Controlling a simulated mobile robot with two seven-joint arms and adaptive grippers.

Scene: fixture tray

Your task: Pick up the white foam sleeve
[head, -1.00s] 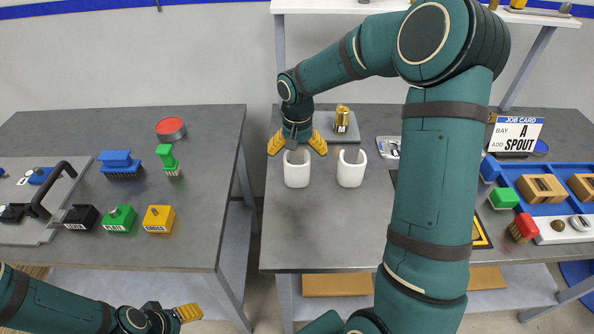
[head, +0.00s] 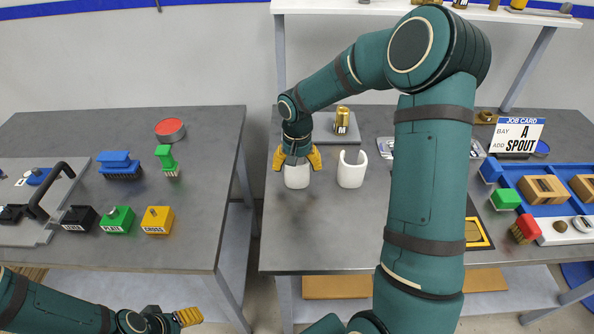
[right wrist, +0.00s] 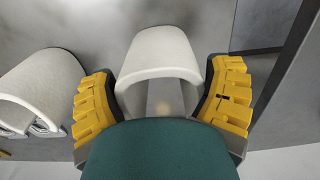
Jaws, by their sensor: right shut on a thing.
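Two white foam sleeves stand side by side on the right-hand grey table. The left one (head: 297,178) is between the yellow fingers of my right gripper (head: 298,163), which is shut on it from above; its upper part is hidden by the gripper. In the right wrist view this sleeve (right wrist: 160,52) sits between the two yellow fingers (right wrist: 162,98). The other sleeve (head: 351,171) stands free to the right, with a notch in its top rim; it also shows in the right wrist view (right wrist: 40,85). My left gripper (head: 189,316) is low at the bottom left, away from the sleeves; its opening is unclear.
A gold can (head: 342,118) stands on a grey plate (head: 325,135) behind the sleeves. A job card (head: 516,134) and a blue tray (head: 511,176) are at the right. The left table (head: 200,225) holds coloured blocks and a red button. The table front before the sleeves is clear.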

